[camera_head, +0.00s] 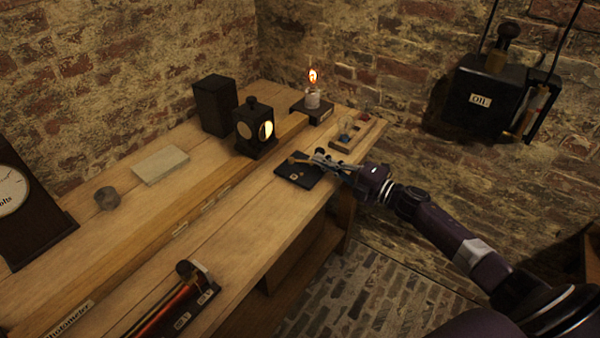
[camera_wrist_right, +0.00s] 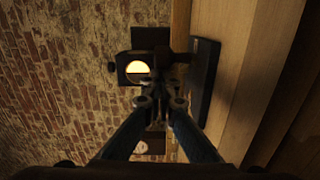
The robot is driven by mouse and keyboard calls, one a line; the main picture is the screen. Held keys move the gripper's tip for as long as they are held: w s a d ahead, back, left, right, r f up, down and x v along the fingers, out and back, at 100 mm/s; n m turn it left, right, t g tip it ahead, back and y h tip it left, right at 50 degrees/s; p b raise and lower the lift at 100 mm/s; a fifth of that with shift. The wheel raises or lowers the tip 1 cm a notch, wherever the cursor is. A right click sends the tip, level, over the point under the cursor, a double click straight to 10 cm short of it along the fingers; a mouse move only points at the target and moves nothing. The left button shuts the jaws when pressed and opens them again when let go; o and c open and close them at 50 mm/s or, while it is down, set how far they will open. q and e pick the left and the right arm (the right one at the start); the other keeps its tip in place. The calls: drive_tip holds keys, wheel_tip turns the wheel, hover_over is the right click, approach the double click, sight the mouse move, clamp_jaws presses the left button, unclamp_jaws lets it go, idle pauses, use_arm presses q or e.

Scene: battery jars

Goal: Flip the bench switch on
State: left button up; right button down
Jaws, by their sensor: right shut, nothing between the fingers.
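The bench switch is a flat black base (camera_head: 297,176) near the front edge of the bench, at its right half. A thin brownish lever part (camera_head: 298,161) shows above it, next to my fingertips. In the wrist view the black base (camera_wrist_right: 205,82) stands at the right, beside the fingers. My right gripper (camera_head: 322,158) is shut and empty, reaching in from the right at the base's far right side. The wrist view shows its fingertips (camera_wrist_right: 161,100) close together. Whether they touch the lever, and the lever's exact position, I cannot tell. My left gripper is not in view.
A coil (camera_head: 178,305) lies at the front left. Bare bench lies between.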

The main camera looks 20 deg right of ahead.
drive_tip(key=shift+s+d+r, duration=0.15)
drive_tip(key=shift+s+d, duration=0.05)
drive_tip(key=shift+d, duration=0.7)
drive_tip(key=a+v, duration=0.1)
drive_tip(key=v, duration=0.9)
drive_tip(key=shift+s, duration=0.7)
drive_tip(key=shift+d, duration=0.1)
